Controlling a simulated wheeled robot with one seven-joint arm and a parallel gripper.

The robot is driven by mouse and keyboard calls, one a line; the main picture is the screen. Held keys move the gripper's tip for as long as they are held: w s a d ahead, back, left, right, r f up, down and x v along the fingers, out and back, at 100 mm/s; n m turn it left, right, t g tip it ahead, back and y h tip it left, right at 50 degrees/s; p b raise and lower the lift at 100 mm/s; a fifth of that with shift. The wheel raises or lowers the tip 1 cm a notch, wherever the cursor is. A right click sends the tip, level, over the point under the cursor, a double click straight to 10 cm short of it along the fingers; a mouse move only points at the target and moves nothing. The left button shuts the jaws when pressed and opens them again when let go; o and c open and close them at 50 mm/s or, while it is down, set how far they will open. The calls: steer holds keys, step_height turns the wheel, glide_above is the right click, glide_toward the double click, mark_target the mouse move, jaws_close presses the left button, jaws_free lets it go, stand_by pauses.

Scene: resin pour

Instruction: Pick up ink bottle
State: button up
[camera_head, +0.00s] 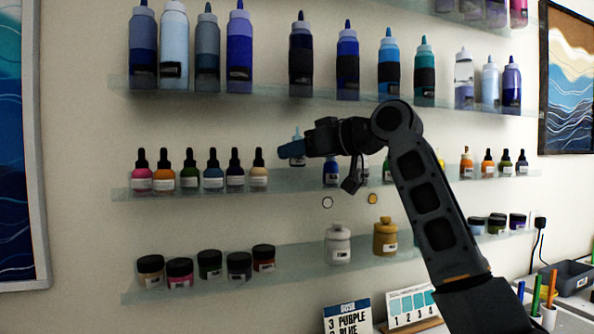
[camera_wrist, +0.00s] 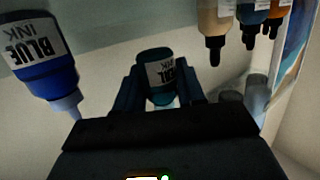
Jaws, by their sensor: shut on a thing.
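In the wrist view my gripper (camera_wrist: 160,85) has a finger on each side of a small dark teal bottle (camera_wrist: 153,60). The bottle has a white label that ends in "INK"; the rest of the label is hard to read. My gripper is shut on this bottle. In the head view my gripper (camera_head: 284,152) is in front of the middle shelf, and the held bottle (camera_head: 297,151) shows partly behind its fingers. A blue bottle (camera_wrist: 42,55) labelled "BLUE INK" is left of my gripper in the wrist view, apart from it.
The middle shelf (camera_head: 125,194) holds several dropper bottles (camera_head: 188,172) at left and more at right. Large squeeze bottles stand on the upper shelf (camera_head: 120,82). Jars (camera_head: 239,266) stand on the lower shelf (camera_head: 300,257). My arm covers part of the right side.

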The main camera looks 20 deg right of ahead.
step_height(320, 180, up, 3)
steer(key=shift+f, duration=0.1)
steer(key=s+b, duration=0.4)
steer(key=s, duration=1.5)
steer(key=shift+s, duration=0.3)
steer(key=o, duration=0.5)
steer(key=shift+c, duration=0.2)
steer(key=c, duration=0.4)
